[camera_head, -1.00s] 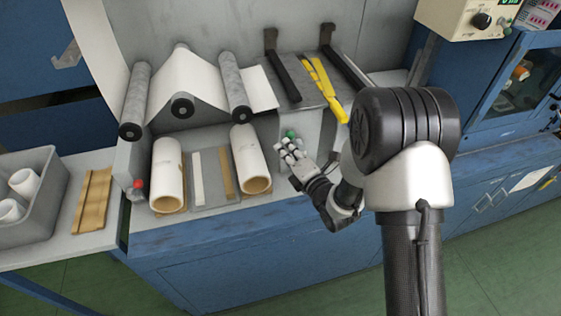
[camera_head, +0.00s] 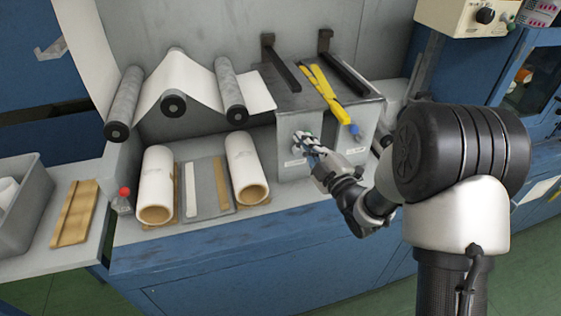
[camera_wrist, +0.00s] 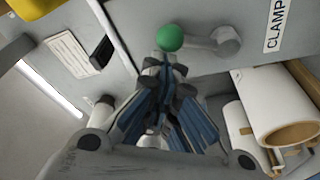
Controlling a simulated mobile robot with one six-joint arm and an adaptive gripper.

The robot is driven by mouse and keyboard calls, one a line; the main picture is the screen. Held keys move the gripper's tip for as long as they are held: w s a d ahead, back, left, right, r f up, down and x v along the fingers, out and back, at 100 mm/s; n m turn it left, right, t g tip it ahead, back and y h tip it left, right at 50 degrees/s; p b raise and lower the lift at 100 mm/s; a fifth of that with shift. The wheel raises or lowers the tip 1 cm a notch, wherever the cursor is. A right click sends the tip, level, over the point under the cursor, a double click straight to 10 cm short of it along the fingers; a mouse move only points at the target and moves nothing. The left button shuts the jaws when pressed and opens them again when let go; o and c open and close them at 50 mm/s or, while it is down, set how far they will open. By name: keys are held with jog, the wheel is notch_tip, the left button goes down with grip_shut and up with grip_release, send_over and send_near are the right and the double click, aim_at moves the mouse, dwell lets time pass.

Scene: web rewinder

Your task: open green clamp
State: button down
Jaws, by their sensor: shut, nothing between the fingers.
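The green clamp shows in the wrist view as a grey lever (camera_wrist: 208,41) with a round green knob (camera_wrist: 169,38) at its left end. It sits on the front face of a grey box (camera_wrist: 280,75), left of a label reading "CLAMP". My gripper (camera_wrist: 163,70) is shut and empty, its fingertips just below the green knob. I cannot tell whether they touch it. In the head view my gripper (camera_head: 305,143) is at the box's front face and hides most of the clamp.
A yellow tool (camera_head: 327,93) lies on the box top. Rollers (camera_head: 173,105) with white web are above.

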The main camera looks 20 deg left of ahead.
jog(key=shift+w+d+f+m, duration=0.15)
jog(key=shift+w+d+m, duration=0.25)
jog(key=shift+d+m, duration=0.25)
dwell(0.5)
